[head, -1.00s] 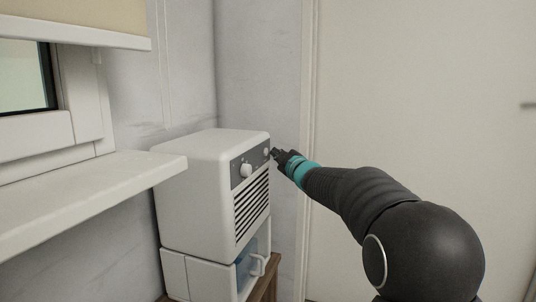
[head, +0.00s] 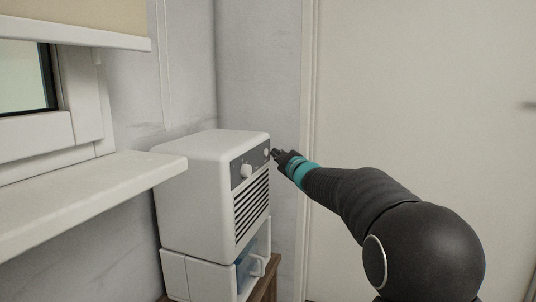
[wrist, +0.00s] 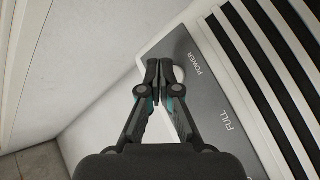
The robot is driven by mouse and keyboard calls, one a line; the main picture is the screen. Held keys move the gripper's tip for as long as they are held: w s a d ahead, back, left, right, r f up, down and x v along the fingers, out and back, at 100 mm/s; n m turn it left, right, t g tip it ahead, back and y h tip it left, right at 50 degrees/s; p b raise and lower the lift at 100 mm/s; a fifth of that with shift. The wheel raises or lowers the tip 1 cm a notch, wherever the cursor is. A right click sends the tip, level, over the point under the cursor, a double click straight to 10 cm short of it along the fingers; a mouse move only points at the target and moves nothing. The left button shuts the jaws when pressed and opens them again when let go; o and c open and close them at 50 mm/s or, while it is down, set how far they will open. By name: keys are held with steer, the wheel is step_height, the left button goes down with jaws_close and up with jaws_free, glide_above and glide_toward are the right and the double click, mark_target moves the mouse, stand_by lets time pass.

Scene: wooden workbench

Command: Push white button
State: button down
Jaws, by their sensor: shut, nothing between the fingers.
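The white button (wrist: 180,74) sits on the grey panel beside the word POWER in the wrist view, partly hidden by my fingers. In the head view, the button (head: 266,153) is a small pale spot at the panel's right end. My gripper (wrist: 160,68) is shut and empty, its fingertips just left of the button's visible part. In the head view, my gripper (head: 274,153) is at the right end of the panel, very close to the button. I cannot tell whether the fingertips touch it.
A window ledge (head: 90,190) juts in from the left. A pale door (head: 420,100) is behind my arm.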

steer(key=shift+a, duration=0.1)
steer(key=shift+w+a, duration=0.15)
steer(key=shift+a, duration=0.2)
stand_by(0.7)
steer(key=shift+d, duration=0.45)
steer(key=s+d+p, duration=0.1)
steer(key=s+d, duration=0.1)
steer(key=d, duration=0.3)
steer(key=shift+s+d+p, duration=0.2)
steer(key=shift+d+p, duration=0.1)
steer(key=shift+d, duration=0.05)
stand_by(0.5)
